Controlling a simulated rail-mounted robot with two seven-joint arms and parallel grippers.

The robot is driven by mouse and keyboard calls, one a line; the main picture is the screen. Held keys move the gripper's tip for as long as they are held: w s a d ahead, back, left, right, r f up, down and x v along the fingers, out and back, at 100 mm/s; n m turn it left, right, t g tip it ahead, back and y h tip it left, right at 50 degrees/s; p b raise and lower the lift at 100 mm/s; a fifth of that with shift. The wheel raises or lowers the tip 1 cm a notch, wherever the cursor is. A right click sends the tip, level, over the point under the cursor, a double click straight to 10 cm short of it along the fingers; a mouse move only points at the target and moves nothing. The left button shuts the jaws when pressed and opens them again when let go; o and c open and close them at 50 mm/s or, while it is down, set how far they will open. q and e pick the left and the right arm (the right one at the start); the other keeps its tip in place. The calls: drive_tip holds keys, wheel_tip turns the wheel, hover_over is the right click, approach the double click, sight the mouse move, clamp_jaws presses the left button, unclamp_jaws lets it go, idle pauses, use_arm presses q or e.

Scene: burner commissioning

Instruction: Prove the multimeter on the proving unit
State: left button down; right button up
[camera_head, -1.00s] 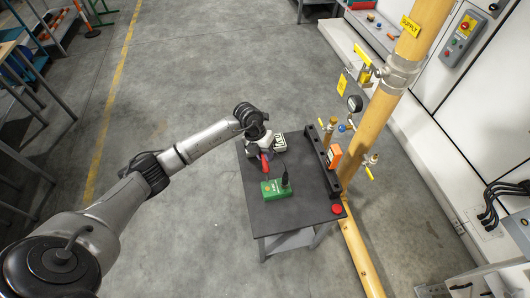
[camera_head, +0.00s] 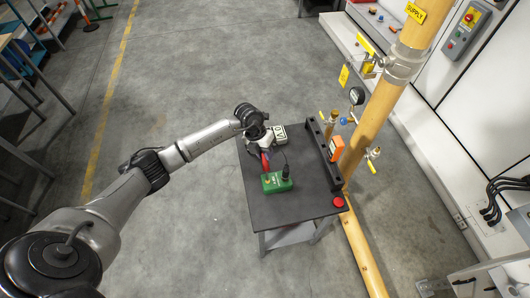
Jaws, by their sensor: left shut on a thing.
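The green proving unit (camera_head: 277,183) lies on the dark top of a small table. A black probe (camera_head: 287,172) stands upright at its right end. My left gripper (camera_head: 263,147) is shut on a red probe (camera_head: 265,161), which points down near the unit's upper left side. I cannot tell whether its tip touches the unit. A pale device with a display (camera_head: 280,132), apparently the multimeter, is just beyond the gripper; its reading is too small to make out. A dark lead curves between it and the black probe. My right gripper is not in view.
The table (camera_head: 290,210) carries a black rack (camera_head: 322,155) with an orange device (camera_head: 337,148) along its right side, and a red button (camera_head: 338,202) at the near right corner. A yellow supply pipe (camera_head: 375,125) with valves and a gauge (camera_head: 357,96) stands right of it.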

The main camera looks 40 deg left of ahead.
use_arm(q)
drive_tip(key=shift+f, duration=0.35)
idle(0.4)
idle(0.8)
drive_tip(key=shift+f, duration=0.1)
idle(0.4)
wheel_tip(320, 180, up, 4)
drive_tip(key=p, duration=0.3)
drive_tip(key=shift+f, duration=0.1)
drive_tip(key=shift+r+p, duration=0.65)
drive_tip(key=shift+p, duration=0.15)
idle(0.5)
drive_tip(key=shift+r, duration=0.1)
